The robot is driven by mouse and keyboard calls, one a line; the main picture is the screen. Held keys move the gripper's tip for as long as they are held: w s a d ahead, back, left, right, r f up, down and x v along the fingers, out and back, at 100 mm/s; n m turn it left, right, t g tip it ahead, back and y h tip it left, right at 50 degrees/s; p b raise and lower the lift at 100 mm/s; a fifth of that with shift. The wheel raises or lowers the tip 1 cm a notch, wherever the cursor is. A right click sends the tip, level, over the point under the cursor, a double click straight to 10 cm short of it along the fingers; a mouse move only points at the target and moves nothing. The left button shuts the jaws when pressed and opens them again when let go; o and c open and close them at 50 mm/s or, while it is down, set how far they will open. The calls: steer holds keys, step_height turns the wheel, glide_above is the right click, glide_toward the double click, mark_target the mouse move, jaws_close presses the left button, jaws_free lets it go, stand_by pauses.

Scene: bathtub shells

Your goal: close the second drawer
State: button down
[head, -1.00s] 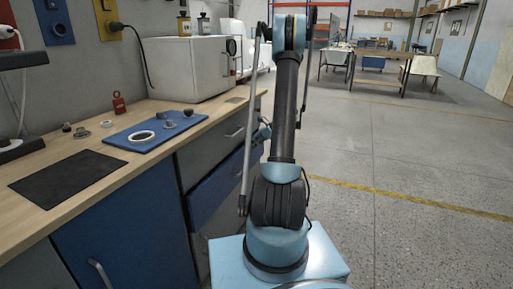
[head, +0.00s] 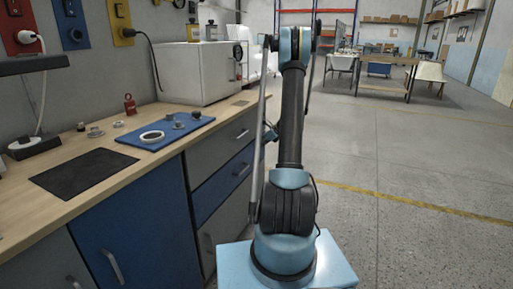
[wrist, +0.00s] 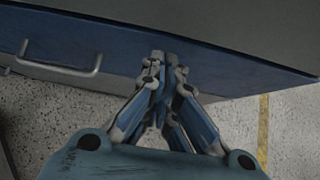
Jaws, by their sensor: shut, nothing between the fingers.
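The second drawer (head: 222,186) has a blue front below a grey top drawer (head: 224,141) in the workbench. In the head view its front looks close to flush with the cabinet, but I cannot tell if a small gap is left. The wrist view shows its blue front (wrist: 105,65) and metal handle (wrist: 58,62). My gripper (wrist: 164,62) is shut and empty, its fingertips at the blue front to the right of the handle. They appear to touch it or nearly so. In the head view my arm mostly hides the gripper.
The wooden worktop (head: 90,205) carries a blue mat (head: 140,146), a black mat (head: 85,174) and a white box-shaped appliance (head: 198,72). A blue cabinet door (head: 135,230) stands left of the drawers. Open concrete floor (head: 420,170) lies to the right.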

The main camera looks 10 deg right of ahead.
steer(key=s+d+f+v, duration=0.1)
steer(key=v, duration=1.1)
steer(key=s+a+r+n+g+h, duration=0.1)
steer(key=s+a+r+n, duration=0.35)
steer(key=s, duration=0.35)
steer(key=s+a+r+n+g+h, duration=0.1)
steer(key=s+a+r+n, duration=0.3)
steer(key=s, duration=0.4)
steer(key=s+a+r+n+h, duration=0.1)
steer(key=s+a+r+n, duration=0.1)
steer(key=s+a+n, duration=0.35)
steer(key=s+f+n+h, duration=0.2)
steer(key=s+n, duration=0.3)
steer(key=s, duration=0.9)
steer(key=s+f+n+g+h, duration=0.1)
steer(key=s+f+n, duration=0.4)
steer(key=s, duration=0.9)
steer(key=shift+a+f+n+h, duration=0.3)
steer(key=shift+a+n+h, duration=0.1)
steer(key=shift+n+h, duration=0.25)
steer(key=shift+w+f, duration=0.2)
steer(key=shift+w, duration=0.2)
